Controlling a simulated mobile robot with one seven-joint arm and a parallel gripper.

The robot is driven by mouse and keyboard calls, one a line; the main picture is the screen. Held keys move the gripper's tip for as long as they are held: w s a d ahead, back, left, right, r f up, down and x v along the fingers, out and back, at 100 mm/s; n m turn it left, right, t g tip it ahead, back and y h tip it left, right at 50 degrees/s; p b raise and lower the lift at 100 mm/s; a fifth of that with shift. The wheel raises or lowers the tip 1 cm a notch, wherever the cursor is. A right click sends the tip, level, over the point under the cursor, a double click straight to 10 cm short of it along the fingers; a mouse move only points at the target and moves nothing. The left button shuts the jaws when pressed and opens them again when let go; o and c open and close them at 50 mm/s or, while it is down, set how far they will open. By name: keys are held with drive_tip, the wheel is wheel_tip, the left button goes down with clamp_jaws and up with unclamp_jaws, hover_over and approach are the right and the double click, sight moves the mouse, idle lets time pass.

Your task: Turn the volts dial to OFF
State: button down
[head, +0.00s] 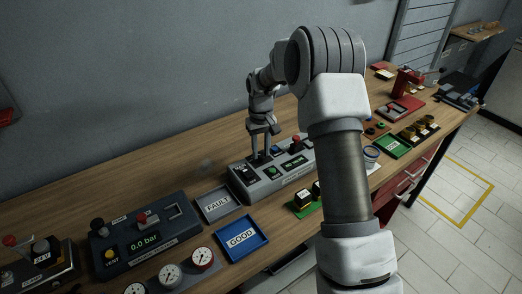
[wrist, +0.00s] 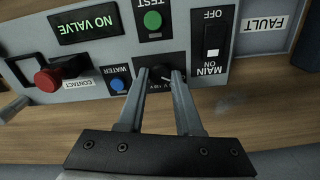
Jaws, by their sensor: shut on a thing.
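The grey control panel (head: 238,183) stands on the wooden bench in the head view. In the wrist view the panel (wrist: 222,72) appears upside down. The volts dial (wrist: 167,76) is a small dark knob on a black plate, between the blue WATER button and the MAIN switch. My gripper (wrist: 162,72) has its two fingers on either side of the dial and is shut on it. The fingers hide much of the dial and its label, so its setting cannot be read. In the head view my gripper (head: 262,155) points down at the panel.
Close to the dial are the MAIN switch (wrist: 212,40), the WATER button (wrist: 117,85), the green TEST button (wrist: 152,19) and the red CONTACT knob (wrist: 46,80).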

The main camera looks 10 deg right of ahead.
sight(261, 154)
idle(0.4)
drive_tip(key=c, duration=0.6)
unclamp_jaws()
wheel_tip(261, 154, up, 18)
drive_tip(key=shift+f, duration=0.25)
